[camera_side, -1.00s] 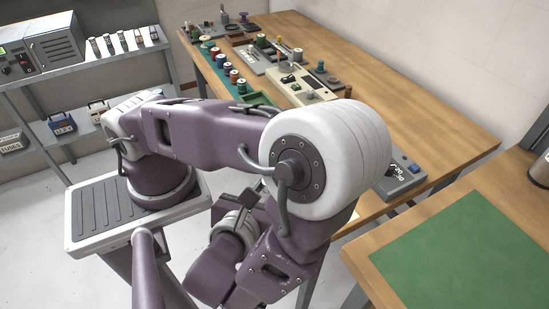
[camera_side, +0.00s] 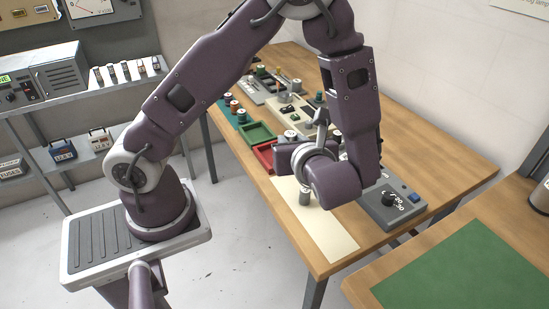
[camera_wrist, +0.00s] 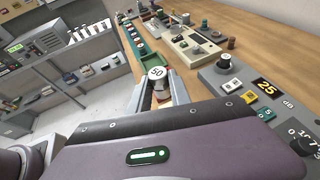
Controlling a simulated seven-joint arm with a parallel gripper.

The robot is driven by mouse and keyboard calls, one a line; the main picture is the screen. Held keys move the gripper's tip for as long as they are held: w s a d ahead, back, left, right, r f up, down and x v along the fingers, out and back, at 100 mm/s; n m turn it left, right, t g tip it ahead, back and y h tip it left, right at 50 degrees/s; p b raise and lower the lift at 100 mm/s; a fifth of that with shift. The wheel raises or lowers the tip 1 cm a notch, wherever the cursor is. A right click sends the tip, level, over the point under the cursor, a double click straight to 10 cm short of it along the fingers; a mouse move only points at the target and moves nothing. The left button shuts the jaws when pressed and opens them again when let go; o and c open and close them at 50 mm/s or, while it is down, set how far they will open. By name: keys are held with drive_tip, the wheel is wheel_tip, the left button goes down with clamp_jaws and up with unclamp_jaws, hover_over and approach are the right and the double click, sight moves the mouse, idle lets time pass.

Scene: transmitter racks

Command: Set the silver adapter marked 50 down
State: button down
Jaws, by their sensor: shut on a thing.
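The silver adapter (camera_wrist: 157,73), a short round piece with 50 on its pale top, sits between my two fingers in the wrist view. My gripper (camera_wrist: 160,85) is shut on it. In the side view my wrist hangs over the right front part of the wooden bench, above a cream mat (camera_side: 327,238). A small silver piece (camera_side: 305,198) shows below my wrist there; I cannot tell whether it is the adapter or part of my gripper, or whether it touches the mat. My wrist hides most of the fingers in that view.
A grey box (camera_side: 393,206) with a knob stands right of the mat; its 25 dB display (camera_wrist: 266,87) shows in the wrist view. Green (camera_side: 257,134) and red (camera_side: 264,157) trays and several coloured spools lie farther back. The mat's near end is bare.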

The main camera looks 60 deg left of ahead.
drive_tip(key=w+a+r+n+g, duration=0.1)
drive_tip(key=w+a+n+g, duration=0.25)
drive_tip(key=a, duration=1.05)
drive_tip(key=shift+g, duration=0.25)
drive_tip(key=f, duration=1.4)
drive_tip(key=shift+d+f, duration=0.25)
drive_tip(key=shift+f, duration=0.05)
drive_tip(key=shift+f, duration=0.1)
drive_tip(key=c, duration=1.5)
unclamp_jaws()
